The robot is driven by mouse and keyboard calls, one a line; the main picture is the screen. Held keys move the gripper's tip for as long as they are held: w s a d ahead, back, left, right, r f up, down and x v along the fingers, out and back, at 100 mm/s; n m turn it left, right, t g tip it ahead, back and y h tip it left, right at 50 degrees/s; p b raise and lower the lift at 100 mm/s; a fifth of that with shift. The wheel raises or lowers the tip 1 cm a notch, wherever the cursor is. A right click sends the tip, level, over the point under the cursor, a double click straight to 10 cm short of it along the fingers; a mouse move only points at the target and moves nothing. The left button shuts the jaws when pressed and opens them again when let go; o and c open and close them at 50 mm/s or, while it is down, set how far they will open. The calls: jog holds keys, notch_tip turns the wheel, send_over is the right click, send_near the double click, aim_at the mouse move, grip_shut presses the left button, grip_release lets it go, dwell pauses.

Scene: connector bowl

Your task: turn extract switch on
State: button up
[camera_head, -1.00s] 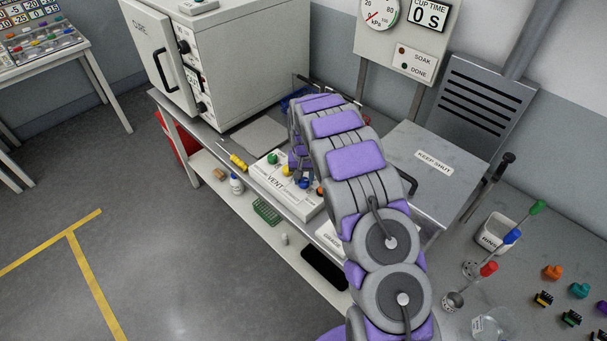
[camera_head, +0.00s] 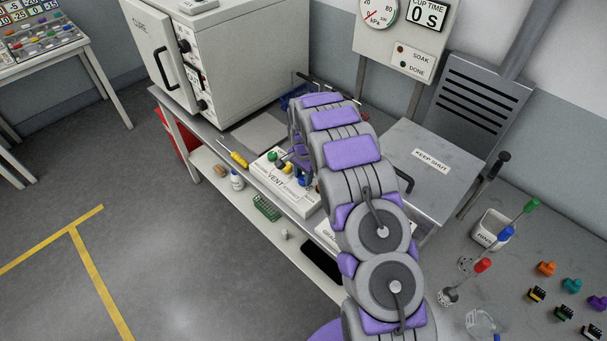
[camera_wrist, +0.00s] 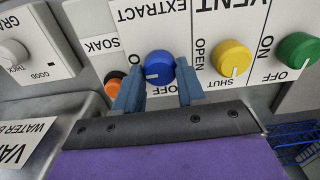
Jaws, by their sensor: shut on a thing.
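The extract switch is a blue round knob (camera_wrist: 159,68) in the wrist view, under an upside-down EXTRACT label, with ON to its left and OFF to its lower right. A white mark on its face points to the left. My gripper (camera_wrist: 159,88) has one blue finger on each side of the knob and is shut on it. In the head view the white switch panel (camera_head: 290,196) sits on the bench, and my gripper is over it, partly hidden by my arm.
A yellow knob (camera_wrist: 231,59) and a green knob (camera_wrist: 297,50) stand right of the blue knob. An orange button (camera_wrist: 114,82) by the SOAK label is close to the left finger. A yellow screwdriver (camera_head: 236,158) lies beside the panel. A KEEP SHUT box (camera_head: 432,155) stands right of my arm.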

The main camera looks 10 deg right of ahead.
aim_at(303, 178)
dwell(0.4)
jog(key=o, duration=1.1)
jog(key=shift+a, duration=0.1)
jog(key=shift+c, duration=0.2)
notch_tip(303, 178, up, 17)
jog(key=p, duration=0.1)
jog(key=shift+r+p, duration=0.15)
jog(key=shift+p, duration=0.25)
